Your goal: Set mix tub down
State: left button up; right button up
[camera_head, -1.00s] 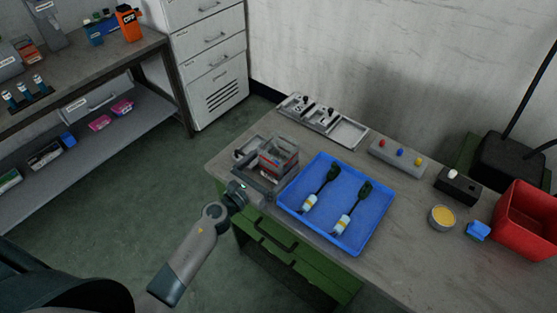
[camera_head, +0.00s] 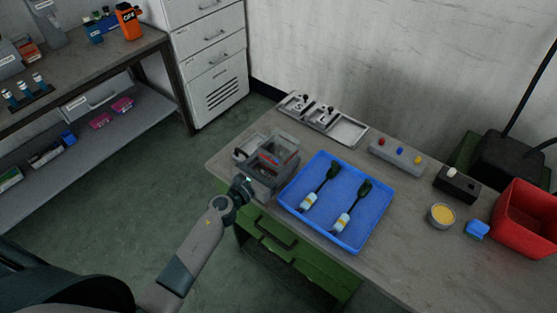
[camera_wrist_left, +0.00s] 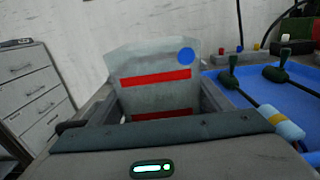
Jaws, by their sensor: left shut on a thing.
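The mix tub (camera_head: 279,151) is a clear, box-like tub with red bands, at the left end of the workbench beside the blue tray. In the left wrist view the tub (camera_wrist_left: 155,87) shows its red stripes and a blue dot straight ahead, between the fingers. My left gripper (camera_head: 268,172) is shut on it from the near side. The gripper's body covers the tub's lower part, so I cannot tell whether its base touches the bench. My right gripper is not in view.
The blue tray (camera_head: 375,222) with two dark-handled, white-ended parts lies right of the tub. Metal mould plates (camera_head: 324,119) lie behind it. A button box (camera_head: 397,158), a round tin (camera_head: 441,216) and a red bin (camera_head: 524,222) stand further right.

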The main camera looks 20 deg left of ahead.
pick_arm(q)
notch_tip(320, 180, up, 10)
jog(key=p, duration=0.8)
dwell(0.7)
